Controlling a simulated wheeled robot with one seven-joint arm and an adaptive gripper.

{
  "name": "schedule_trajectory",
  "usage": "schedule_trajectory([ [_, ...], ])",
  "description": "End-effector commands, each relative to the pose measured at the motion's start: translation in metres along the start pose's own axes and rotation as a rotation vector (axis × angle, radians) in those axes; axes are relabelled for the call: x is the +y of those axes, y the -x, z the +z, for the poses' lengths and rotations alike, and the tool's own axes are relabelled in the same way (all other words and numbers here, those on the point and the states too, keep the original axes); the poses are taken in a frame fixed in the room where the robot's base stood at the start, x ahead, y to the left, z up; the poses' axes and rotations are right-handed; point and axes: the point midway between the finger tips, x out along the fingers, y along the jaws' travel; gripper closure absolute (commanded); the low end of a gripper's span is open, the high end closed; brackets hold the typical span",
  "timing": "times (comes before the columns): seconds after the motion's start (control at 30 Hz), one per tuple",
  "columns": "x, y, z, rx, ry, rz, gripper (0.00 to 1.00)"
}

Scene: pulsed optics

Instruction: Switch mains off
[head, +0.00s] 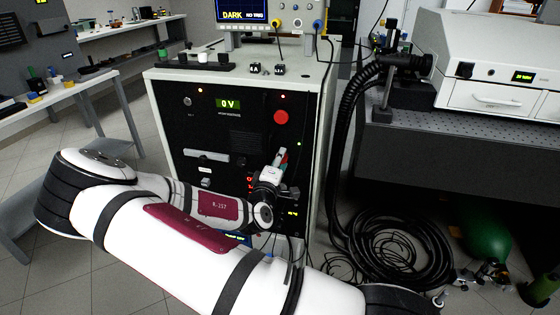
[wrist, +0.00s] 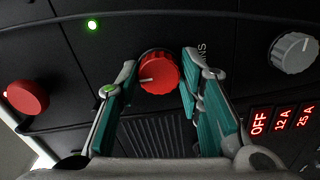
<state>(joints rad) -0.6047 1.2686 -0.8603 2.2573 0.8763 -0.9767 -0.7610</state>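A red rotary knob (wrist: 160,72) with a white pointer mark sits on the black panel in the wrist view. The mark points to the left. Beside it are letters ending in "NS", partly hidden by a finger. My gripper (wrist: 158,84) is open, with one teal-padded finger on each side of the knob. Small gaps seem to show between pads and knob; contact is not clear. In the head view my gripper (head: 281,158) is at the right side of the rack's front panel (head: 240,140), and it hides the knob there.
A red round button (head: 281,117) is above my gripper; it also shows in the wrist view (wrist: 27,97). A grey knob (wrist: 293,53) and lit "OFF", "12 A", "25 A" labels (wrist: 282,118) are at right. A green light (wrist: 92,25) is lit. The display (head: 228,104) reads 0 V.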

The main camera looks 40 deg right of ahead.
Motion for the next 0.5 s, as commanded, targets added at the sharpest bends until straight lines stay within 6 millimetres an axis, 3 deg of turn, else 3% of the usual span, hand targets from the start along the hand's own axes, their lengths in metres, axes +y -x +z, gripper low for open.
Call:
schedule_trajectory([
  [0.37,0.0,0.001,0.0,0.0,-0.001,0.001,0.49],
  [0.5,0.0,0.011,-0.001,0.001,-0.002,0.0,0.49],
])
